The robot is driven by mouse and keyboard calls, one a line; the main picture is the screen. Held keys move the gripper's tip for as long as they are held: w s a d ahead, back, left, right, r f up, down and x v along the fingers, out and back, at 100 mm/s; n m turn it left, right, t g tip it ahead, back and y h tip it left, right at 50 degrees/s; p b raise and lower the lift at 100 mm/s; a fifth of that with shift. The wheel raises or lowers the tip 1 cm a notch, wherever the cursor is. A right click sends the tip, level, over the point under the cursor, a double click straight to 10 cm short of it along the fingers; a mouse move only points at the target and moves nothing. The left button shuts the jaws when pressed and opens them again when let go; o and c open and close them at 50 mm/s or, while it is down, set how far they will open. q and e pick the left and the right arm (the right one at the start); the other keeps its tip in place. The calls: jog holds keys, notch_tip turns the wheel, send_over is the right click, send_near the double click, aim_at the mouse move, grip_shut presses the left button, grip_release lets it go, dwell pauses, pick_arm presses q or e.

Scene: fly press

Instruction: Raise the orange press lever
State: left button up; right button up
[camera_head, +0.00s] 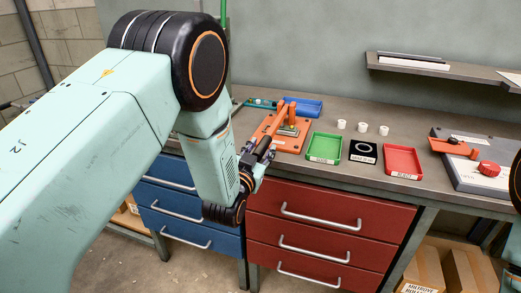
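The orange fly press (292,143) stands on the bench near the middle of the view, on an orange base. Its orange lever (264,145) seems to slant down toward the bench's front edge. My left gripper (257,163) is at the lever's near, lower end, in front of the bench edge. The fingers are small and dark and overlap the lever end, so I cannot tell whether they are closed on it or only beside it. My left arm covers the left part of the view. My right gripper is not visible; only part of my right arm shows at the right edge.
Right of the press are a green tray (311,149), a black pad (363,150) and a red tray (418,163). White cups (362,127) stand behind them. A blue tray (300,102) lies behind the press. A grey fixture with a red knob (489,168) is at right.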

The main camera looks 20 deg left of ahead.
pick_arm(q)
jog(key=shift+d, duration=0.15)
jog(key=c, duration=0.3)
jog(key=shift+a, duration=0.2)
jog(key=c, duration=0.3)
jog(key=shift+d, duration=0.1)
grip_shut()
